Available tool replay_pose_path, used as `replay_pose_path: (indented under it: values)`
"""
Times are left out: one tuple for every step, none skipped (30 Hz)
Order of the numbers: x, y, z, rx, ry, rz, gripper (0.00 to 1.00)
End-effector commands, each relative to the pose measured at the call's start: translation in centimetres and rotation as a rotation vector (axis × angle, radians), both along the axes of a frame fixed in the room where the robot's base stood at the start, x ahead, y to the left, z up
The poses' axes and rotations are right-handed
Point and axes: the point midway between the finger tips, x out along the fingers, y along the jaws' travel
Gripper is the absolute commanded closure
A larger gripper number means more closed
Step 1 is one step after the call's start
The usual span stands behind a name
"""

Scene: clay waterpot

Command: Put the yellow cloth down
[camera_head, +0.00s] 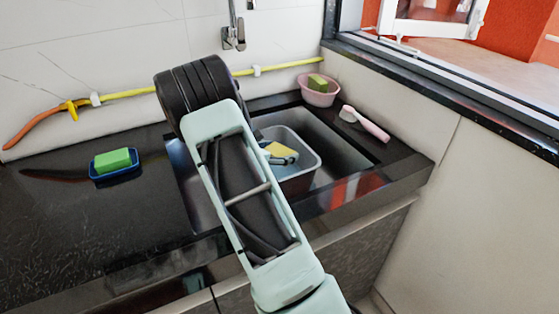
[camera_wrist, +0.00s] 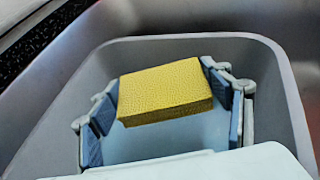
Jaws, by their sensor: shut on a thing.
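The yellow cloth (camera_wrist: 160,88) looks like a thick, textured block in the wrist view. My gripper (camera_wrist: 162,92) is shut on it, with a blue-padded finger at each side. In the head view the cloth (camera_head: 280,150) shows just right of my arm, at the mouth of a grey tub (camera_head: 297,182). The tub's rim (camera_wrist: 285,85) surrounds the cloth and fingers in the wrist view. The tub stands in the dark sink. My arm hides part of the sink and most of my gripper in the head view. I cannot tell whether the cloth touches the tub's bottom.
A green sponge (camera_head: 112,160) lies in a blue dish (camera_head: 116,174) on the dark counter (camera_head: 60,230). A pink bowl (camera_head: 318,97) holding a green-yellow block and a pink-handled brush (camera_head: 368,125) lie right of the sink. A yellow hose (camera_head: 130,93) runs along the wall.

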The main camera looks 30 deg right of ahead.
Motion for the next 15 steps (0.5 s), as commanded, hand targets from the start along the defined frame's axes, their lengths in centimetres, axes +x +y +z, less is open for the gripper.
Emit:
replay_pose_path:
  values:
    - [-0.1,0.1,-1.3,0.001,0.005,0.001,0.49]
    - [-0.1,0.1,-1.9,0.0,0.005,0.0,0.49]
    - [-0.1,0.1,-2.4,0.001,0.003,0.0,0.49]
    - [-0.1,0.1,-2.7,0.001,0.002,0.001,0.49]
    - [-0.1,0.1,-2.9,0.0,0.002,0.001,0.49]
    - [-0.1,0.1,-3.0,0.001,0.001,0.0,0.49]
    - [-0.1,0.1,-2.9,0.001,0.001,0.001,0.49]
    - [-0.1,0.1,-2.9,0.0,0.0,0.001,0.49]
    - [-0.1,0.1,-2.8,0.0,0.0,0.001,0.49]
    - [-0.1,0.1,-2.8,0.0,0.0,0.001,0.49]
    - [-0.1,0.1,-2.8,0.0,0.0,0.001,0.49]
    - [-0.1,0.1,-2.8,0.0,0.0,0.001,0.49]
    - [-0.1,0.1,-2.9,0.001,0.0,0.001,0.49]
    - [-0.1,0.1,-3.0,0.001,0.0,0.001,0.49]
    - [-0.1,0.1,-3.2,0.001,0.0,0.001,0.49]
